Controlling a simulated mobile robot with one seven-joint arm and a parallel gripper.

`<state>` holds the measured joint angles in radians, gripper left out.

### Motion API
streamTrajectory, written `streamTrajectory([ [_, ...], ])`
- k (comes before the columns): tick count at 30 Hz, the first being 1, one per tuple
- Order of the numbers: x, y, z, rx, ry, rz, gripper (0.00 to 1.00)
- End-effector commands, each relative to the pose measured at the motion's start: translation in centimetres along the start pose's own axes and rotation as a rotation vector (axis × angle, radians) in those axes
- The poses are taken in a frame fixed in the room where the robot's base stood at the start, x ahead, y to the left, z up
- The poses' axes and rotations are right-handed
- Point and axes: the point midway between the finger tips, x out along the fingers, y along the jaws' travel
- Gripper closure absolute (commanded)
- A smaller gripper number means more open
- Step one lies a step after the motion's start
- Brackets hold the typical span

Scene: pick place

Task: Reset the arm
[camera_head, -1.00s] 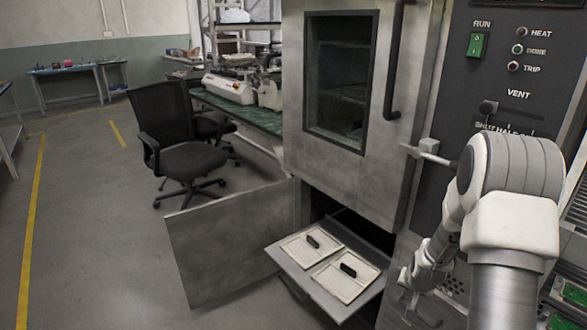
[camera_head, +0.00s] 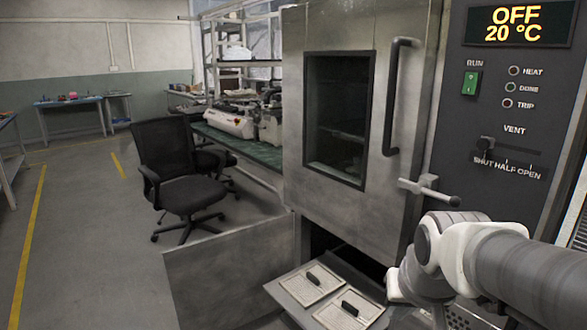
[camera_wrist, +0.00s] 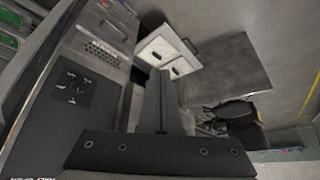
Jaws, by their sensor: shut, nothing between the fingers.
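My gripper shows in the wrist view (camera_wrist: 158,82) with its dark fingers together and nothing held between them. In the head view my arm reaches in from the right edge, in front of the oven's lower right part, and my gripper cannot be made out there. The wrist view looks down past the fingers towards the pulled-out shelf and the floor.
The oven's upper door (camera_head: 397,105) is closed, with a latch handle (camera_head: 430,190) at its right. Below, a flap door (camera_head: 230,270) stands open beside a pulled-out shelf (camera_head: 285,293) with two lidded trays. The display (camera_head: 517,25) reads OFF, 20 °C. A chair (camera_head: 185,190) stands left.

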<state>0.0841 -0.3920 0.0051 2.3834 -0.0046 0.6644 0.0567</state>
Motion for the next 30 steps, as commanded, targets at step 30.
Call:
streamTrajectory([
  [30, -20.6, -1.7, 0.3, -0.122, 0.004, -0.042, 1.0],
])
